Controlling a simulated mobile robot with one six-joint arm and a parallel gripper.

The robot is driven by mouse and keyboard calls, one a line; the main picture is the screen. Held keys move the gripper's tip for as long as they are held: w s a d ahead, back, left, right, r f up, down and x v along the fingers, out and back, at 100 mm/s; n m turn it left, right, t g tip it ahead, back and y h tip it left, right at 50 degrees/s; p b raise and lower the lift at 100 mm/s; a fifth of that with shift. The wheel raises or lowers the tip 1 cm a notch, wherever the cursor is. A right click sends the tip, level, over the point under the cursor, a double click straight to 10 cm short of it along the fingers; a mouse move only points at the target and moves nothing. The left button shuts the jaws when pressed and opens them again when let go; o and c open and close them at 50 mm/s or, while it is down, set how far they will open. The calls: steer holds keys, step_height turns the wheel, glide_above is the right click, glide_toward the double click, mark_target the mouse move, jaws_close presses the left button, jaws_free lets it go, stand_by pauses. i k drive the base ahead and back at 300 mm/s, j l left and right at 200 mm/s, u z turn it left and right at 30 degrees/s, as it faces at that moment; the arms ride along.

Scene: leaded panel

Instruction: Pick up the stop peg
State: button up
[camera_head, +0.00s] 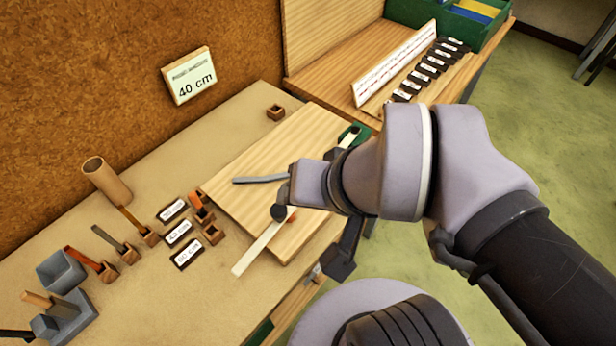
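I cannot pick out the stop peg with certainty. Several small handled pieces stand in wooden blocks on the bench, among them an orange one (197,203), a brown one (132,217), a grey one (108,238) and a red-orange one (82,258). My arm reaches in from the right, with its wrist over the wooden board (240,185). A dark rounded end (279,212) shows below the wrist, near a small red spot on a pale strip (258,248).
Black labelled blocks (179,233), a cardboard tube (106,180) and grey holders (62,270) stand left. A small wooden block (275,112) sits behind the board. A green bin (455,20) is at back right.

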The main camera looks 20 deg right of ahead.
mark_target(192, 195)
steer(key=i+l+u, duration=0.1)
steer(key=u, duration=0.35)
steer(key=l+u, duration=0.2)
steer(key=u, duration=0.2)
steer(key=l+u, duration=0.15)
steer(key=u, duration=0.3)
steer(key=l+u, duration=0.2)
steer(key=u, duration=0.2)
steer(key=l+u, duration=0.2)
steer(key=u, duration=0.25)
